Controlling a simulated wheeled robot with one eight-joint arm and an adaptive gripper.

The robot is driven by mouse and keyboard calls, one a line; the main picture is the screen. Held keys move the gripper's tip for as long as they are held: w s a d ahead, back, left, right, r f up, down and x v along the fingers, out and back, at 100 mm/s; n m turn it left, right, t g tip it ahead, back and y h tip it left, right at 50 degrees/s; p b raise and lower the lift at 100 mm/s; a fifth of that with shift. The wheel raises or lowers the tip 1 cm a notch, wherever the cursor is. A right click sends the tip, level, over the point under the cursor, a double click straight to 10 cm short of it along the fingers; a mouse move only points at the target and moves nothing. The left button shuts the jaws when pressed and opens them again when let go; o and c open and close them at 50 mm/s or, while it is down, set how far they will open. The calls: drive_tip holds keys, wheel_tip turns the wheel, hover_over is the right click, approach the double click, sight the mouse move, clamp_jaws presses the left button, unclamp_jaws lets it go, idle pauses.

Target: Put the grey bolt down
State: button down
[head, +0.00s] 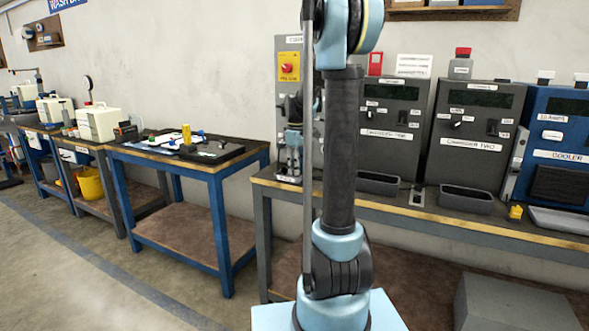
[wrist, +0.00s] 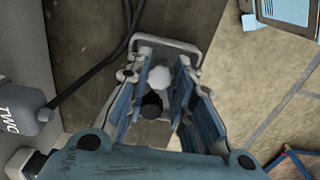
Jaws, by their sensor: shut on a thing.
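In the wrist view, my gripper (wrist: 160,88) has its blue fingers on either side of a small light grey rounded piece, which looks like the head of the grey bolt (wrist: 160,77). A dark round part shows just below it in the picture. The gripper is shut on the bolt. In the head view, my gripper (head: 293,145) appears small beside my arm column, in front of a grey panel at the near bench's left end. The bolt cannot be made out there, and my arm hides part of the bench.
The grey bench (head: 480,222) carries dark machines with bins (head: 466,200), a blue cooler (head: 555,140) and a small yellow piece (head: 515,212). A blue-legged table (head: 150,152) with a black tray (head: 212,153) stands to the left. Open floor lies in front of the tables.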

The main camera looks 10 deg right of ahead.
drive_tip(key=c, duration=1.4)
unclamp_jaws()
drive_tip(key=shift+r, duration=0.1)
wheel_tip(320, 180, up, 12)
drive_tip(key=s+f+m+t, duration=0.1)
drive_tip(key=s+f+m, duration=0.25)
drive_tip(key=s, duration=0.65)
drive_tip(key=s+f+m, duration=0.2)
drive_tip(key=s+f, duration=0.2)
drive_tip(key=s, duration=0.6)
drive_tip(key=s+f+m+t, duration=0.1)
drive_tip(key=s+f+m, duration=0.4)
drive_tip(key=s+f, duration=0.9)
drive_tip(key=shift+s+a, duration=0.15)
drive_tip(key=shift+s, duration=0.25)
drive_tip(key=shift+f, duration=0.1)
